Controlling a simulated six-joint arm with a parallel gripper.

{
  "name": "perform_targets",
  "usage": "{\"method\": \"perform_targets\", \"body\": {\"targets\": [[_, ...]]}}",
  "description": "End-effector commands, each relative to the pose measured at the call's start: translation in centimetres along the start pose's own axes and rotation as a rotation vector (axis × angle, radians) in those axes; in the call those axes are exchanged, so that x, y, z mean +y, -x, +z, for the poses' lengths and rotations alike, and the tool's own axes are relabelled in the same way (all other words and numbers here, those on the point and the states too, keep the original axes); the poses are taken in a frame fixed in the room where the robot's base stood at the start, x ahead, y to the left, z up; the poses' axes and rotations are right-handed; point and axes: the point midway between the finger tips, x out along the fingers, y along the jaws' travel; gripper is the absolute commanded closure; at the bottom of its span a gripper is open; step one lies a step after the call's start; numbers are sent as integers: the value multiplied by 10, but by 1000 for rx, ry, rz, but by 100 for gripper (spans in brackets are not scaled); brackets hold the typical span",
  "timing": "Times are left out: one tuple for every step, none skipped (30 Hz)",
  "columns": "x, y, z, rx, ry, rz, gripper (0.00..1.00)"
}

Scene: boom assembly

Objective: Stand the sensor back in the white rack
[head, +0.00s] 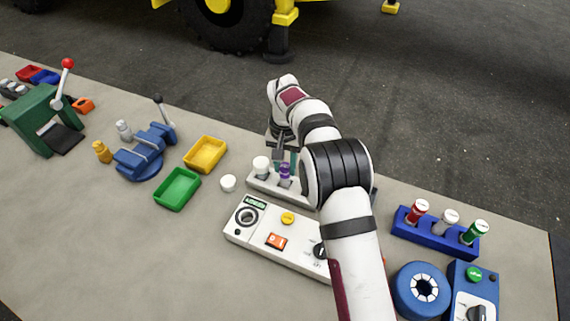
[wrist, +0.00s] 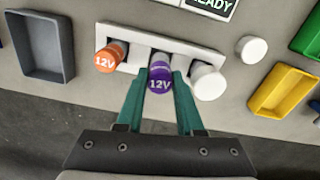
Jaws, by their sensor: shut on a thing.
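The purple-capped sensor (wrist: 160,80), marked 12V, is between the green fingers of my gripper (wrist: 160,74) in the wrist view. My gripper is shut on it. In the head view the purple sensor (head: 285,171) stands roughly upright at the white rack (head: 262,187), beneath my gripper. The white rack (wrist: 180,38) also shows in the wrist view, and the purple sensor is at its middle place. I cannot tell how deep it sits. An orange-capped 12V piece (wrist: 108,58) is on one side and a white-capped piece (wrist: 208,82) on the other, both in the rack.
A white control panel (head: 262,240) lies just in front of the rack. A loose white round piece (head: 228,183), a green tray (head: 177,189) and a yellow tray (head: 205,154) are to the left. A blue rack (head: 436,235) with capped pieces stands to the right.

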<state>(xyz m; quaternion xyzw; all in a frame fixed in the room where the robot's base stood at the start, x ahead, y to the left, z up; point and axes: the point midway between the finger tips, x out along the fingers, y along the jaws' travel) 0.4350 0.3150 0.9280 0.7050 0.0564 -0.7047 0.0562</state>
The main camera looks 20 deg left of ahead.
Motion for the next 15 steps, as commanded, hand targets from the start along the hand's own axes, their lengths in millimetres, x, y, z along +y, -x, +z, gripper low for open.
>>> {"method": "perform_targets", "body": {"targets": [[0,-1,0,0,0,0,100],[0,-1,0,0,0,0,100],[0,-2,0,0,0,0,100],[0,-3,0,-1,0,0,100],[0,-4,0,-1,-1,0,100],[0,-5,0,-1,-1,0,100],[0,-6,0,-1,-1,0,100],[0,-7,0,-1,-1,0,100],[0,-8,0,-1,-1,0,100],[0,-9,0,0,0,0,100],[0,-10,0,0,0,0,100],[0,-11,0,-1,0,0,100],[0,-12,0,-1,0,0,100],[0,-13,0,-1,0,0,100],[0,-14,0,-1,-1,0,100]]}}
